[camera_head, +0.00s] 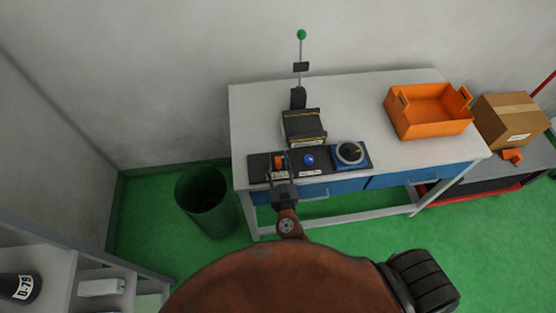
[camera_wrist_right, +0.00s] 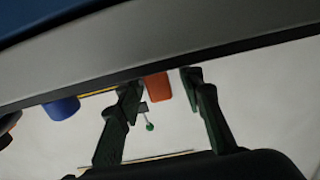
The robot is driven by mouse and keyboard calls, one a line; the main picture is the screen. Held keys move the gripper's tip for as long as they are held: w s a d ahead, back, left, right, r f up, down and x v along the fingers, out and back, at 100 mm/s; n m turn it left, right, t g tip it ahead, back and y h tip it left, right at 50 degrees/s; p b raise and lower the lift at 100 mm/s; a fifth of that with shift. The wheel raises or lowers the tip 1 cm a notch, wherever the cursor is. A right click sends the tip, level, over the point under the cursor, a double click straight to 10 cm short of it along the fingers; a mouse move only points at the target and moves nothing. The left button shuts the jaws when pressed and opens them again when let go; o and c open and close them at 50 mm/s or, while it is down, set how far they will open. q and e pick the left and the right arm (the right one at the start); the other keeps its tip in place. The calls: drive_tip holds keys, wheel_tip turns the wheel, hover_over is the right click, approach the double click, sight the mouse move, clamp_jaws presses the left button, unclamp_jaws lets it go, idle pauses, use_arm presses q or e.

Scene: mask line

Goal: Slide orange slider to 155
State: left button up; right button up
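The orange slider (camera_head: 279,160) is a small block at the left end of a dark control panel (camera_head: 327,157) on the table's front edge. In the right wrist view the orange slider (camera_wrist_right: 157,88) shows between the two fingertips of my right gripper (camera_wrist_right: 160,82). Small gaps show on both sides of it, so the gripper looks open around it without gripping. In the head view my right gripper (camera_head: 285,185) is at the panel's front edge and partly covers its left end. Scale numbers cannot be read. My left gripper is not in view.
A blue knob (camera_head: 309,159) and a round blue dial (camera_head: 349,154) sit on the panel right of the slider. A black box (camera_head: 303,127) and a green-tipped pole (camera_head: 301,35) stand behind. An orange crate (camera_head: 428,112) is at the table's right; a bin (camera_head: 206,203) stands left.

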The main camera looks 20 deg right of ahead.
clamp_jaws()
idle(0.4)
idle(0.4)
